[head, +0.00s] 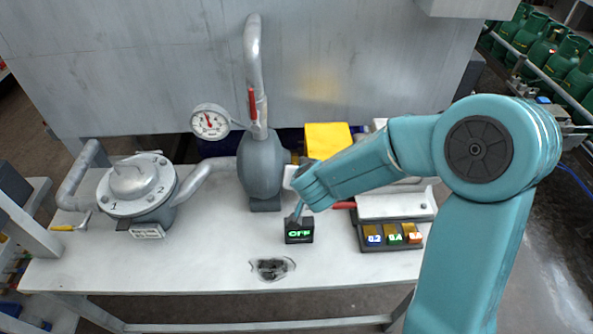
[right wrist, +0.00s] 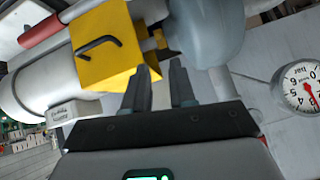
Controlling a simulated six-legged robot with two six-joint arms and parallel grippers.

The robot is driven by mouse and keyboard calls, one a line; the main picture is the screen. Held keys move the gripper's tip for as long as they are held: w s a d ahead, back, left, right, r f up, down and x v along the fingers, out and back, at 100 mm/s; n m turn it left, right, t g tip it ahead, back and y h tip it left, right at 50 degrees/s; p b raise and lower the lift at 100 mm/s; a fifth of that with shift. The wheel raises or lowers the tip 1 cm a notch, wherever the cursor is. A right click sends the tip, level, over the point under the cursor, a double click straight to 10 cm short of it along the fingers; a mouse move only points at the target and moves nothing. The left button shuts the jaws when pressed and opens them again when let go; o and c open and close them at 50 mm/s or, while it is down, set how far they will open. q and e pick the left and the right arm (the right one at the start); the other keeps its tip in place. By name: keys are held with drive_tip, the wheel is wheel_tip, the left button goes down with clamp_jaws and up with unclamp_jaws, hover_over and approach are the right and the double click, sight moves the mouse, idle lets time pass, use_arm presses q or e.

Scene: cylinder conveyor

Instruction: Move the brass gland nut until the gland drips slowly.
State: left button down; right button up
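The grey pump body (head: 262,165) stands mid-bench in the head view. My right arm crosses in from the right and hides the gland area beside the pump. No drip is visible. My left gripper is not in view.
A yellow guard (head: 328,137) sits behind my arm. A pressure gauge (head: 210,122) is left of the pump, with a numbered round cover (head: 135,185) farther left. A small OFF display (head: 299,231) and a labelled block rack (head: 392,246) stand in front.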

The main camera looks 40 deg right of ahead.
drive_tip(key=x, duration=1.3)
drive_tip(key=shift+s+d+b, duration=0.15)
drive_tip(key=shift+b, duration=0.2)
clamp_jaws()
